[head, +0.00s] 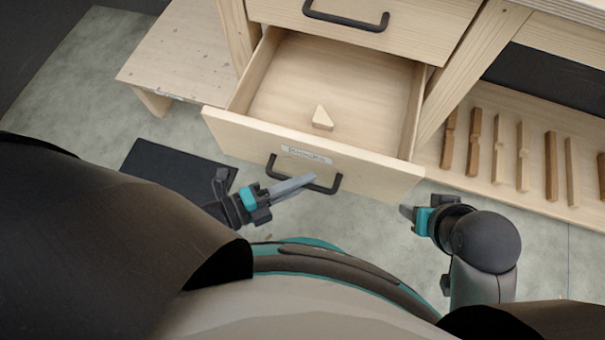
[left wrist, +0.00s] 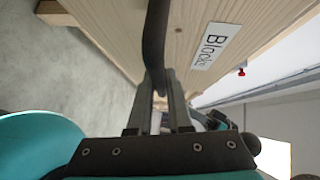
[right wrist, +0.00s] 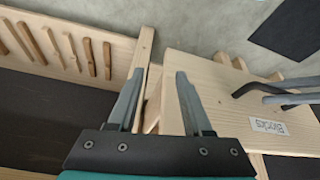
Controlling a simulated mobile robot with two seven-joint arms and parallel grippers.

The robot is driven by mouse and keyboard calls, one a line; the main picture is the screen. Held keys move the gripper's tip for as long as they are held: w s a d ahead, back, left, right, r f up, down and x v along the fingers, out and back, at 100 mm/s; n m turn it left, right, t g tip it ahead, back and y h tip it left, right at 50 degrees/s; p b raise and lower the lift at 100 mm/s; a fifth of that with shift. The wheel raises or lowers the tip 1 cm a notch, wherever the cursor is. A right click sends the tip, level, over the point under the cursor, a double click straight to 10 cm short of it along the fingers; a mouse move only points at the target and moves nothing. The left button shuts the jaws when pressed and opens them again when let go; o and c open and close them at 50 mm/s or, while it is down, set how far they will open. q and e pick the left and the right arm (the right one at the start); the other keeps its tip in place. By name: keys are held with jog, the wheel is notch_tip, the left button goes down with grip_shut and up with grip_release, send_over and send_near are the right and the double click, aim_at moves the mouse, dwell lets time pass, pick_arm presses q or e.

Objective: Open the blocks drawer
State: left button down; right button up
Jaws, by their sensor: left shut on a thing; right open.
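The blocks drawer (head: 250,133) is pulled out from the wooden bench in the head view, and a small triangular wooden block (head: 322,118) lies inside it. Its front carries a white label (head: 306,154), which reads "Blocks" in the left wrist view (left wrist: 209,46). Its black handle (head: 334,185) is on the front; the handle also shows in the left wrist view (left wrist: 153,45). My left gripper (head: 312,179) is shut on the handle. My right gripper (head: 403,210) is open and empty, just in front of the drawer's right end; its spread fingers show in the right wrist view (right wrist: 158,90).
A closed drawer with a black handle (head: 346,17) is above. A low wooden shelf (head: 480,185) at right holds several wooden sticks (head: 498,148). A wooden step (head: 180,60) stands at left. A dark mat (head: 175,166) lies on the grey floor.

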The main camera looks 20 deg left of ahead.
pick_arm(q)
jog(key=c, duration=0.8)
grip_release()
jog(key=shift+c, duration=0.2)
jog(key=shift+s, duration=0.1)
jog(key=shift+s+a, duration=0.2)
jog(key=shift+a, duration=0.05)
jog(key=p+v, duration=0.3)
jog(key=v, duration=1.1)
jog(key=shift+s+a, duration=0.2)
pick_arm(e)
notch_tip(320, 180, down, 7)
jog(key=g, duration=0.1)
jog(key=shift+s+r, duration=0.15)
jog(key=shift+s, duration=0.15)
pick_arm(q)
jog(key=shift+w+r, duration=0.1)
